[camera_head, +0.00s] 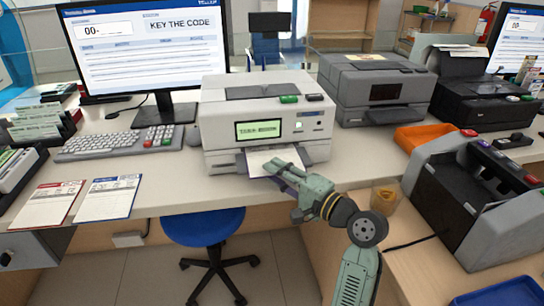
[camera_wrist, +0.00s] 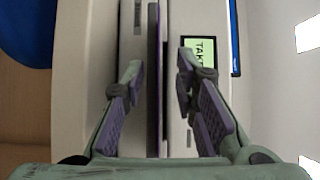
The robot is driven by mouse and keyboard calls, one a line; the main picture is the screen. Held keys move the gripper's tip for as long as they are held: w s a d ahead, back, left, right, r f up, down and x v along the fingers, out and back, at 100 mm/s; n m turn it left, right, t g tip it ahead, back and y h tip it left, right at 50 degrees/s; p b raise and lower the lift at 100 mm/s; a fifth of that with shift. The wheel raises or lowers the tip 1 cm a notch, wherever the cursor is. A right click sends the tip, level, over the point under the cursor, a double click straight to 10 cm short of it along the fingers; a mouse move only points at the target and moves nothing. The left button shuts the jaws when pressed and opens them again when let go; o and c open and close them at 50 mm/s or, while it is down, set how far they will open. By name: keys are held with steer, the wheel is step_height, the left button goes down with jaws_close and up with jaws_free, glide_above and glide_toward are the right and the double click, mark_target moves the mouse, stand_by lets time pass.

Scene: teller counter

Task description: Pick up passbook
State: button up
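A white passbook (camera_head: 262,158) sticks out of the front slot of the white passbook printer (camera_head: 222,125); its rear part is hidden inside. In the wrist view it shows edge-on as a thin dark strip (camera_wrist: 153,80) between my fingers. My gripper (camera_head: 279,172) is at the slot, covering part of the passbook in the head view. In the wrist view my gripper (camera_wrist: 158,88) is open, one finger on each side of the passbook, with gaps visible on both sides. The printer's small green screen (camera_wrist: 200,55) shows text starting "TAK".
Two booklets, one red-edged (camera_head: 50,204) and one blue-edged (camera_head: 107,197), lie on the counter at left. A keyboard (camera_head: 115,145) and monitor (camera_head: 146,45) stand behind. A grey printer (camera_head: 375,85) and orange tray (camera_head: 424,135) are right. A blue stool (camera_head: 203,226) stands below.

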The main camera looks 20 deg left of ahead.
jaws_close()
steer(key=shift+a+r+p, duration=0.1)
steer(key=shift+r+p, duration=0.1)
steer(key=shift+p, duration=0.2)
stand_by(0.5)
